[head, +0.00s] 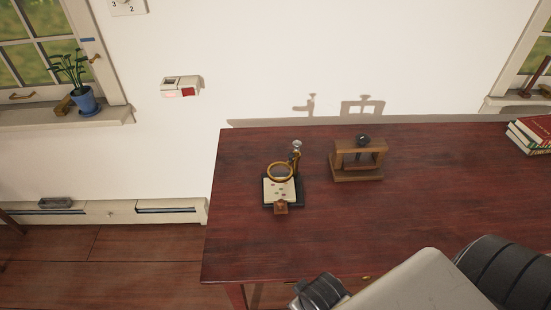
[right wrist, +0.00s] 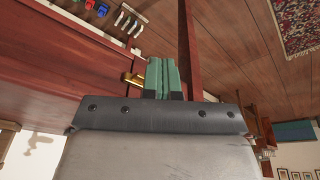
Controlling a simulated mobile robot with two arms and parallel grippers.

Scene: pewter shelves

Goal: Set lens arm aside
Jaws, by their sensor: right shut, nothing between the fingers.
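The lens arm is a brass-ringed magnifying lens (head: 280,171) on a stand with a silver knob (head: 296,146). The lens sits over a pale card with small dark spots on a black base (head: 298,200). A small brown block (head: 281,208) is at the base's front edge. This stand is on the left part of the dark red table. My right gripper shows in the right wrist view as two green fingers (right wrist: 163,76) pressed together, with nothing between them. In the head view my right arm is at the lower right, apart from the stand. My left gripper is out of view.
A wooden frame with a dark knob (head: 358,163) stands right of the lens stand. Books (head: 530,135) lie at the table's far right. The table (head: 400,215) is clear in the middle. A brass pull (right wrist: 132,78) shows beside my fingers in the right wrist view.

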